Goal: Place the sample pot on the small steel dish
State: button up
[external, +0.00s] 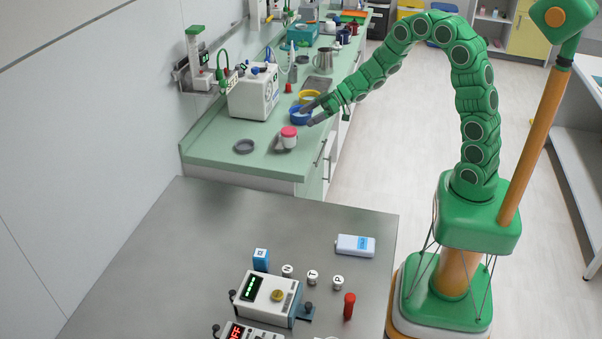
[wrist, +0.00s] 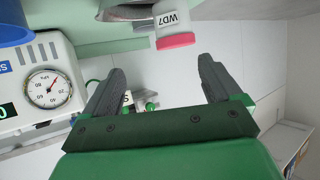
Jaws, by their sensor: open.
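The sample pot (external: 289,141) is white with a pinkish-red lid and stands upright near the front edge of the green counter.
A blue bowl (external: 297,119) is close by my fingers, with a yellow one (external: 310,95) behind. A dark grey ring-shaped dish (external: 244,146) lies left of the pot. A white device with a gauge (wrist: 47,88) stands near the wall. The counter's near left corner is clear.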

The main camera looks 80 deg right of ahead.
jog(key=d+r+m+h, duration=0.2)
jog(key=d+r+h, duration=0.1)
jog(key=d+h, duration=0.1)
jog(key=s+d+r+m+g+h, duration=0.1)
jog(key=s+r+m+g+h, duration=0.15)
jog(key=s, duration=0.45)
jog(key=s+d+r+m+g+h, duration=0.15)
jog(key=s+h, duration=0.25)
jog(key=s, duration=0.4)
jog(key=s+a+g+y, duration=0.1)
jog(key=s+a+g, duration=0.2)
jog(key=s, duration=0.7)
jog(key=s+a+r+g+y, duration=0.1)
jog(key=s+a+g, duration=0.1)
jog(key=s+a, duration=0.6)
jog(key=s+a+g+y, duration=0.1)
jog(key=s+a+g, duration=0.2)
jog(key=s, duration=1)
jog(key=shift+a+r+g+y, duration=0.25)
jog(key=shift+a+g+y, duration=0.1)
jog(key=shift+a, duration=0.8)
